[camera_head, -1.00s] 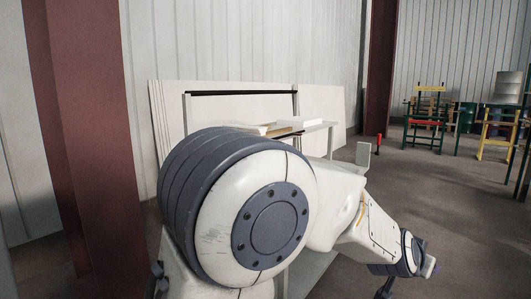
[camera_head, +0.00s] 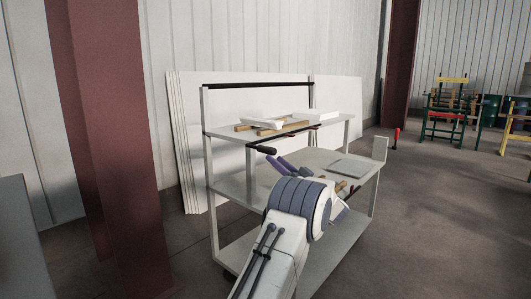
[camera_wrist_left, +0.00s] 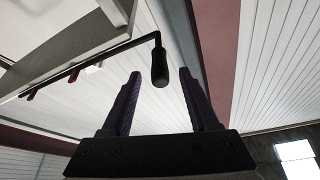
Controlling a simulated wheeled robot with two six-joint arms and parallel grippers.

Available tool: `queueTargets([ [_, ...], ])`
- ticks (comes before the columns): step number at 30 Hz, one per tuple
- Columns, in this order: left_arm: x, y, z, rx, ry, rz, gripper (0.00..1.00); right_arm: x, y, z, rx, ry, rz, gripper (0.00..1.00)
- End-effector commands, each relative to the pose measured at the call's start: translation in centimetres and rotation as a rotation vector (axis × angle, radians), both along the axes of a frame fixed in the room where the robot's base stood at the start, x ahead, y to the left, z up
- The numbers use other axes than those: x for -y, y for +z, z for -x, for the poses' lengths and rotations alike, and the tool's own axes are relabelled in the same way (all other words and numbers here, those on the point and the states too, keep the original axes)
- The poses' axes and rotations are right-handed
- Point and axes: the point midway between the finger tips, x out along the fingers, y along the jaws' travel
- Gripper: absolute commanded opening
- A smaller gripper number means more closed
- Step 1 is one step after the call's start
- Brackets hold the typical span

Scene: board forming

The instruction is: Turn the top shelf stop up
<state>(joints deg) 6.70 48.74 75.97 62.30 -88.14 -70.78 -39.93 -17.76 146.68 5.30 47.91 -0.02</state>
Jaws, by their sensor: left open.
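The top shelf stop (camera_head: 297,134) is a thin dark rod along the near edge of the cart's top shelf (camera_head: 338,122). It ends at its left in a thick black handle (camera_head: 262,149). My left gripper (camera_head: 277,161) has dark purple fingers and is just below and near the handle. In the left wrist view, the open left gripper (camera_wrist_left: 157,74) points up, with the black handle (camera_wrist_left: 160,68) showing between the fingertips, closer to the right finger. I cannot tell whether they touch. The rod (camera_wrist_left: 95,62) carries small red pieces. My right gripper is not in view.
White boards and wooden strips (camera_head: 262,127) lie on the top shelf. The middle shelf (camera_head: 235,187) holds a grey plate (camera_head: 350,167) and small tools. A dark red column (camera_head: 105,140) stands left of the cart. Large white panels (camera_head: 185,130) lean behind it.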

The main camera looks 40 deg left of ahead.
Motion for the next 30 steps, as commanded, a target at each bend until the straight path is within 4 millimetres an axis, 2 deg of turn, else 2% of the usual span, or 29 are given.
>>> queueTargets([
  [3,-2.3,0.7,-0.4,0.003,0.001,-0.001,0.60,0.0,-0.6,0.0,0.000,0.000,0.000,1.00],
  [9,-5.0,1.9,-1.0,0.003,-0.001,0.000,0.60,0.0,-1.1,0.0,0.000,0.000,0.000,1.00],
  [15,-6.1,2.5,-1.3,0.000,-0.004,-0.001,0.60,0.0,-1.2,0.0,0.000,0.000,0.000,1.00],
  [23,-6.2,2.5,-1.4,-0.001,-0.004,-0.001,0.60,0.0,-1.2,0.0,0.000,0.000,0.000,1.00],
  [27,-6.2,2.5,-1.4,0.000,-0.005,0.000,0.07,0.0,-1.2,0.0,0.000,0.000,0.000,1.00],
  [28,-6.2,2.5,-1.4,0.000,-0.005,0.000,0.00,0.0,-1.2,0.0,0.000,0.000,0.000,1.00],
  [30,-6.2,2.5,-1.4,0.000,-0.005,0.000,0.00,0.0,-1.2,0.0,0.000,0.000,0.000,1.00],
])
